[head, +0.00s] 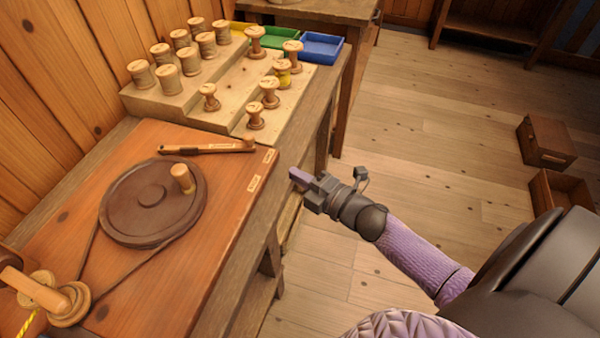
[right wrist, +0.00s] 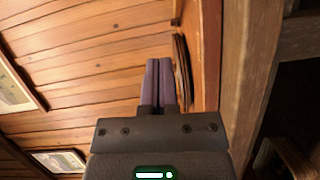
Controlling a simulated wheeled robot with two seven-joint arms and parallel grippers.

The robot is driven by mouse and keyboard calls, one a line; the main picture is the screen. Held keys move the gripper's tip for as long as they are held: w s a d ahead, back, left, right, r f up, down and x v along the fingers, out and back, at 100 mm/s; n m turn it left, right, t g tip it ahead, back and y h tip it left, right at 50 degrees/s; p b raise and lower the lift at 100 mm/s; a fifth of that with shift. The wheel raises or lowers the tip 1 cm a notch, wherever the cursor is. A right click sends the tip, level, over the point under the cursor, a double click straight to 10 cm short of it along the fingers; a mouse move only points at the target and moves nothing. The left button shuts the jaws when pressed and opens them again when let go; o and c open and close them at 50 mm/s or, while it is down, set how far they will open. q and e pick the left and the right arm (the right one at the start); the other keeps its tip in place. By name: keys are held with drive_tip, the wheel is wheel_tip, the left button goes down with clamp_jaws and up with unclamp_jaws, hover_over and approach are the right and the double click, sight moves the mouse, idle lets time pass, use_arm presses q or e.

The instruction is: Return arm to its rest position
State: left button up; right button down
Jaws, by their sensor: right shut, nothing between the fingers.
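My right gripper (head: 300,178) is beside the bench's right edge in the head view, apart from the bench top. Its fingers are shut together with nothing between them, which also shows in the right wrist view (right wrist: 159,85). The right arm comes in from the lower right. My left gripper is not in view. Turned wooden spools stand on a stepped pale block (head: 232,106) at the back of the bench, one of them with yellow thread (head: 283,73).
The wooden bench (head: 225,235) carries a dark round wheel (head: 130,215) with a peg, and a wooden-handled tool (head: 208,148). A green tray (head: 275,38) and a blue tray (head: 322,47) stand behind. Wooden boxes (head: 546,141) lie on the right; the floor between is clear.

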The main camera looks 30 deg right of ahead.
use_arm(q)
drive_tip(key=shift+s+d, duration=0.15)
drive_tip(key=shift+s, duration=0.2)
